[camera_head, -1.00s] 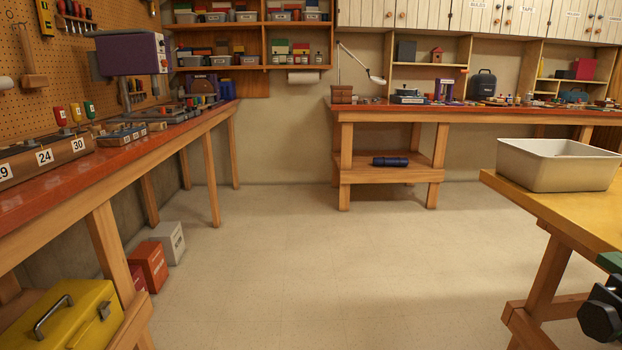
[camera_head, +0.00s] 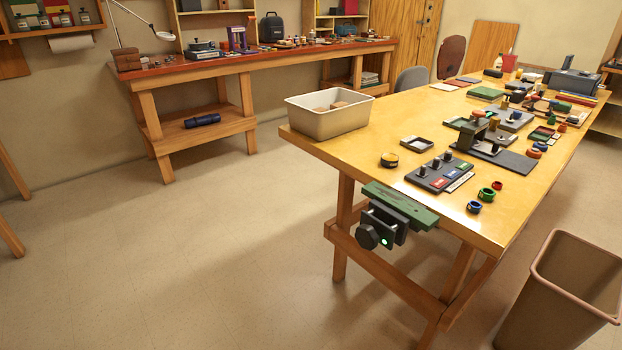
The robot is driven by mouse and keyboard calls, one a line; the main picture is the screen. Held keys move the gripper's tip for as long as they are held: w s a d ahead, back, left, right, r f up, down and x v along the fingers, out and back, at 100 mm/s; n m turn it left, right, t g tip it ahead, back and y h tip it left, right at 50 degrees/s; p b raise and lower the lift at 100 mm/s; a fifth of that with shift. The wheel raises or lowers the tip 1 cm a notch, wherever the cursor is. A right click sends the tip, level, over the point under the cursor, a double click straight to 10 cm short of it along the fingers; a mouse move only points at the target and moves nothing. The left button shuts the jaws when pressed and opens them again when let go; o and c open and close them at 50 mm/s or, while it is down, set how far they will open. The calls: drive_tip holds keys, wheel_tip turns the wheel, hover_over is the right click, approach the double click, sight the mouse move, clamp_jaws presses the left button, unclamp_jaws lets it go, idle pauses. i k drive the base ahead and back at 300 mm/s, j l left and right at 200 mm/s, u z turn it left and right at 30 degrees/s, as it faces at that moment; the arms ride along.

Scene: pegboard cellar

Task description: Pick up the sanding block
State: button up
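I cannot make out for sure which thing is the sanding block. A pale bin (camera_head: 328,125) stands on the near left corner of the yellow-topped workbench (camera_head: 350,148). Small tan pieces (camera_head: 338,105) show inside the bin, partly hidden by its wall, and I cannot tell what they are. Many small items lie further along the bench, too small to name surely. My gripper is not in view.
A vise with green jaws (camera_head: 400,206) juts from the bench's near edge. A brown waste bin (camera_head: 562,290) stands on the floor at the lower right. A red-topped bench (camera_head: 205,68) runs along the back wall. The floor at left and centre is clear.

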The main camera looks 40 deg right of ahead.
sight(562, 108)
drive_tip(key=z, duration=2.15)
